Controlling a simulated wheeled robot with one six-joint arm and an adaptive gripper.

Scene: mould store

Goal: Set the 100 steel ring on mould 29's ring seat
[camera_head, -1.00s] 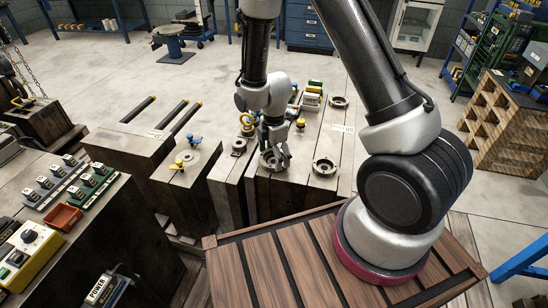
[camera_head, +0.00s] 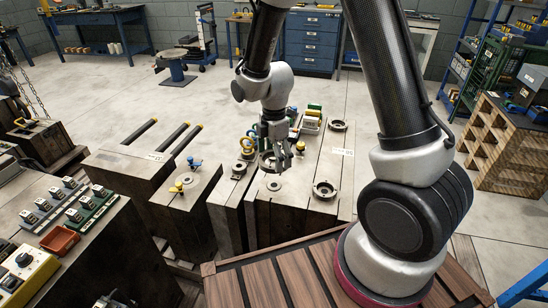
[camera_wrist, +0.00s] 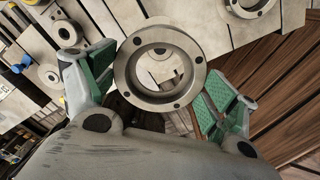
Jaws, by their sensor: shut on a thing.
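My gripper (camera_head: 283,152) is shut on a steel ring (camera_wrist: 126,70), a flanged ring with small bolt holes, held between its green-padded fingers. A second ring (camera_head: 325,190) lies to the right, also at the wrist view's top edge (camera_wrist: 250,8). I cannot read which mould is 29.
Yellow and blue knobs (camera_head: 179,185) stand on the block to the left. A dark round fitting (camera_head: 239,170) is just left of the held ring. A slatted wooden deck (camera_head: 300,270) is in front.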

